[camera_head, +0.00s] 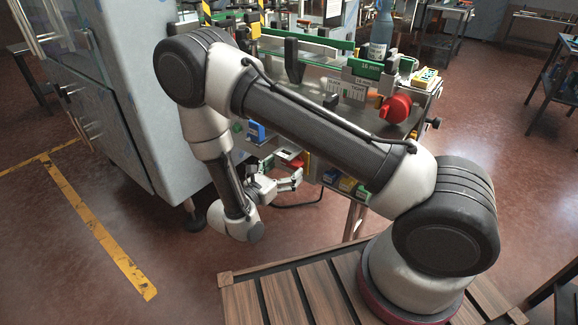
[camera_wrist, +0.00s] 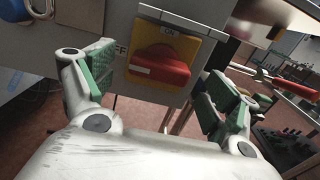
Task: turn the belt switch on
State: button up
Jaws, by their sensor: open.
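The belt switch is a red rotary handle (camera_wrist: 160,64) on a yellow plate (camera_wrist: 203,48), set in a grey panel in the wrist view. An ON label (camera_wrist: 170,32) is above the handle and a partly hidden OFF label (camera_wrist: 121,49) is to its left. The handle lies roughly crosswise, with a pale stripe toward the OFF side. My gripper (camera_wrist: 163,78) is open and empty, its green-padded fingers to either side of the switch and apparently apart from it. In the head view my gripper (camera_head: 283,173) is at the machine's front, below the conveyor.
A large red knob (camera_head: 396,109) and green rails (camera_head: 310,43) are on the conveyor above. A blue bottle (camera_head: 381,28) stands behind. A grey cabinet (camera_head: 140,80) is close on the left. Open floor (camera_head: 480,120) lies to the right.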

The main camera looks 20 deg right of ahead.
aim_at(292, 163)
jog(key=shift+x, duration=1.3)
jog(key=shift+c, duration=0.3)
jog(key=c, duration=1)
jog(key=shift+m, duration=2.9)
jog(key=shift+s, duration=0.1)
